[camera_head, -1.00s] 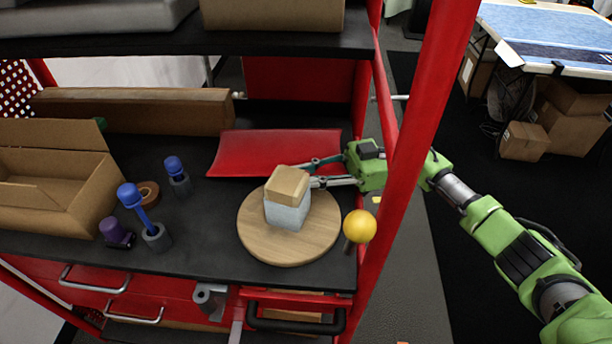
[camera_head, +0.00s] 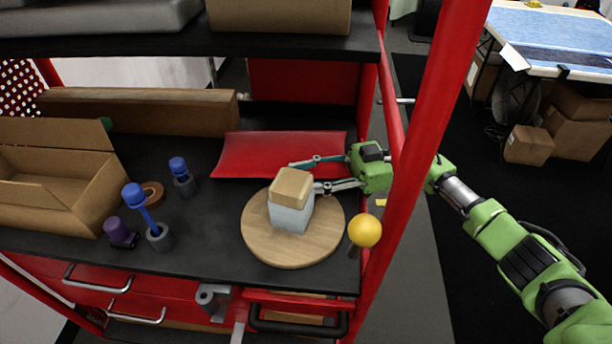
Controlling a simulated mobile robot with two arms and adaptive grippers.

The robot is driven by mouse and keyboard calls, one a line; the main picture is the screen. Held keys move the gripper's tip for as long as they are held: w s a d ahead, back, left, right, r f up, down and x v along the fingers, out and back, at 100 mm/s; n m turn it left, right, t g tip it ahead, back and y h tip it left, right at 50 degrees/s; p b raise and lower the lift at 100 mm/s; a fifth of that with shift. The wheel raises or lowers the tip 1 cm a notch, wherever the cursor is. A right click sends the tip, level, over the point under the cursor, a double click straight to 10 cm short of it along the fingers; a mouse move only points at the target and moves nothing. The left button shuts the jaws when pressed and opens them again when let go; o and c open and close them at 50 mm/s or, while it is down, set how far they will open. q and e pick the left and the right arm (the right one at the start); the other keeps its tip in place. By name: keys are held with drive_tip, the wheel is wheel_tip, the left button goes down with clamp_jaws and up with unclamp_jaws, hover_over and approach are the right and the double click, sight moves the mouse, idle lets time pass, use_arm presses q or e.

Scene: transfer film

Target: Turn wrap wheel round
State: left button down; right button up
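The wrap wheel is a round wooden disc (camera_head: 275,248) lying flat on the black shelf. A block (camera_head: 290,216) with a tan top and a whitish wrapped lower part stands on it. A yellow ball knob (camera_head: 364,230) on a short dark stem stands at the wheel's right front edge. My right gripper (camera_head: 302,176) reaches in from the right, behind the red post. Its two fingers are spread apart beside the block's upper right side, with the nearer finger close to the block. I cannot tell whether it touches. My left gripper is out of view.
A red curved sheet (camera_head: 277,153) lies behind the wheel. To the left are blue-topped tools (camera_head: 134,195), a purple-topped piece (camera_head: 118,232), a tape roll (camera_head: 152,193) and an open cardboard box (camera_head: 60,190). A red post (camera_head: 428,130) stands at the right.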

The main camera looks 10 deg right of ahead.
drive_tip(key=w+d, duration=0.1)
drive_tip(key=d, duration=1.1)
drive_tip(key=shift+w, duration=0.3)
